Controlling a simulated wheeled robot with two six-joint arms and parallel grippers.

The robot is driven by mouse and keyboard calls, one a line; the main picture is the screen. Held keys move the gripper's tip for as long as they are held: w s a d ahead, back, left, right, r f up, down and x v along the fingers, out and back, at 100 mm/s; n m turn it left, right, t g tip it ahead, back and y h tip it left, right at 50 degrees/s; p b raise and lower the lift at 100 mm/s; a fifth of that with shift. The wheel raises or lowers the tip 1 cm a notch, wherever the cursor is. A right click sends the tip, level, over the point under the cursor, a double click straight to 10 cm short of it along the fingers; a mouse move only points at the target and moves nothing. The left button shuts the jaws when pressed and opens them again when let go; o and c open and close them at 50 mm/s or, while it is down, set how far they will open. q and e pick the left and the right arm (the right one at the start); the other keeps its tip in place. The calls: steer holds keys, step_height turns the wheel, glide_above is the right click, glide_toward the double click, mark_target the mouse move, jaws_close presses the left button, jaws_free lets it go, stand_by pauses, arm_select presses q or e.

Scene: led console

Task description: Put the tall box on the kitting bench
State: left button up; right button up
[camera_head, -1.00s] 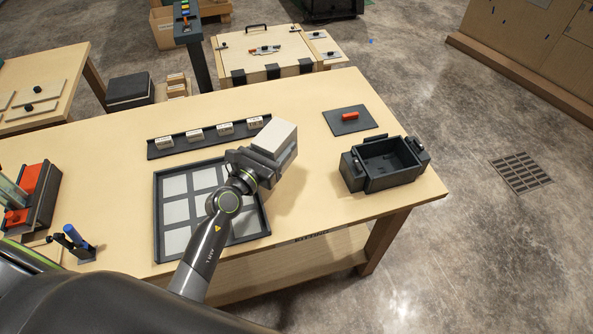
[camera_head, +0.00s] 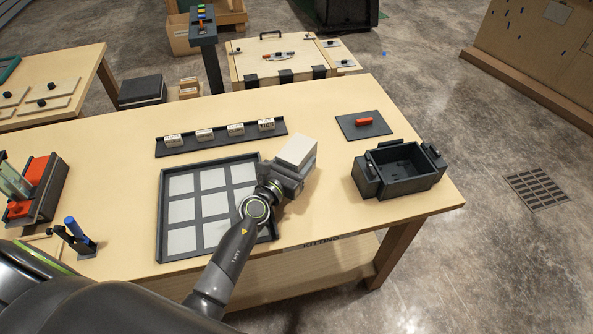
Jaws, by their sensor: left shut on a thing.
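The tall box is a light grey block (camera_head: 298,150) over the middle of the kitting bench (camera_head: 330,215), right of the gridded tray. My left gripper (camera_head: 283,180) is shut on it. The box is tilted in the picture. I cannot tell whether its underside touches the bench top, because the gripper hides its lower part. The bench is a pale wooden table with a "KITTING" label on its front edge. My right gripper is not in view.
A dark tray with pale squares (camera_head: 163,225) lies left of the gripper. A rack of labelled cards (camera_head: 220,138) is behind it. A black open bin (camera_head: 400,182) and a dark plate with a red handle (camera_head: 364,122) stand to the right. Bare bench lies between.

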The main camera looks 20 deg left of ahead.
arm_select(q)
steer(key=shift+f+b, duration=1.25)
steer(key=shift+f, duration=0.45)
steer(key=shift+f, duration=0.1)
steer(key=o, duration=1.2)
steer(key=shift+c, duration=0.2)
steer(key=shift+r, duration=0.2)
steer(key=s, duration=0.3)
steer(key=s+a, duration=0.1)
steer(key=s, duration=0.3)
steer(key=s+a+b, duration=0.1)
steer(key=s, duration=0.2)
steer(key=shift+s+f, duration=0.15)
steer(key=shift+s, duration=0.25)
steer(key=shift+s+a, duration=0.15)
steer(key=shift+s, duration=0.4)
